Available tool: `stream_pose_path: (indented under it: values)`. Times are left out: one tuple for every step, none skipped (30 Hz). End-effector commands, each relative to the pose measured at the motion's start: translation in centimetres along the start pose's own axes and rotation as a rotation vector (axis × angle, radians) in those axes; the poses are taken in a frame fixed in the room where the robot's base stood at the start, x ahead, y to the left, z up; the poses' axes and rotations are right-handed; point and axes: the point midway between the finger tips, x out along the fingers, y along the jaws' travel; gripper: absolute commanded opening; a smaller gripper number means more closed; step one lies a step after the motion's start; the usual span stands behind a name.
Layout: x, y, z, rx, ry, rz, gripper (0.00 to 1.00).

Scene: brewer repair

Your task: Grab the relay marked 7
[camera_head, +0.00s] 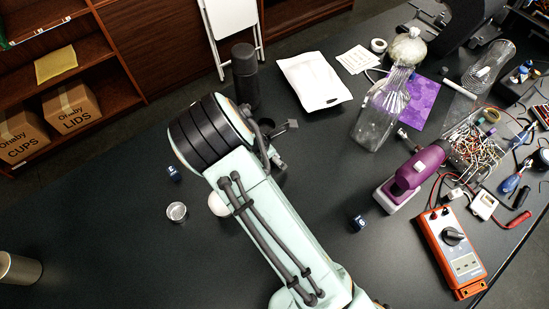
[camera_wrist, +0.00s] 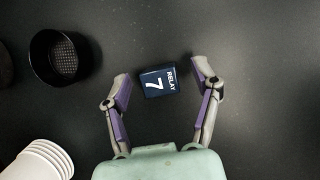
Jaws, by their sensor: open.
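The relay marked 7 (camera_wrist: 160,82) is a small dark blue block with white print, lying on the black table in the wrist view. My gripper (camera_wrist: 161,80) is open, with one finger on each side of the relay and a gap to both. The relay lies between the fingertips, slightly turned. In the head view my arm covers most of the gripper, and I cannot make out this relay there. Another blue block marked 6 (camera_head: 357,222) lies right of my arm. A further blue block (camera_head: 174,173) lies left of it, its mark unclear.
A black round basket (camera_wrist: 64,57) and white stacked cups (camera_wrist: 38,162) are left of my gripper. A metal cup (camera_head: 176,211) stands left of my arm. A glass flask (camera_head: 380,115), purple tool (camera_head: 415,170) and orange meter (camera_head: 452,250) crowd the right. The left table is mostly clear.

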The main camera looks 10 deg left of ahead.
Motion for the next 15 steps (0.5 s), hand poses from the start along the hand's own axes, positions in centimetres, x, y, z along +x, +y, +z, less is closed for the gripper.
stream_pose_path:
  values:
    - [-0.01,0.0,0.01,0.0,0.0,0.0,0.63]
    - [-0.02,0.0,0.01,0.0,0.0,0.0,0.57]
    - [-0.02,0.0,0.01,0.0,0.0,0.0,0.44]
    - [-0.02,-0.01,0.01,0.0,0.0,0.0,0.35]
    - [-0.03,-0.01,0.01,0.0,0.0,0.0,0.26]
    - [-0.03,-0.01,0.01,0.0,0.0,0.0,0.13]
    - [-0.03,-0.01,0.01,0.0,0.0,0.0,0.04]
    - [-0.03,-0.01,0.01,0.0,0.0,0.0,0.01]
    - [-0.03,-0.02,0.01,0.0,0.0,0.0,0.01]
    - [-0.03,-0.02,0.01,0.0,0.0,0.0,0.01]
    - [-0.03,-0.02,0.01,0.0,0.0,0.0,0.01]
    - [-0.03,-0.02,0.01,0.0,0.0,0.0,0.01]
    - [-0.03,-0.02,0.01,0.0,0.0,-0.001,0.01]
    - [-0.03,-0.03,0.01,0.0,0.0,-0.001,0.01]
    - [-0.03,-0.03,0.01,0.0,0.0,-0.001,0.01]
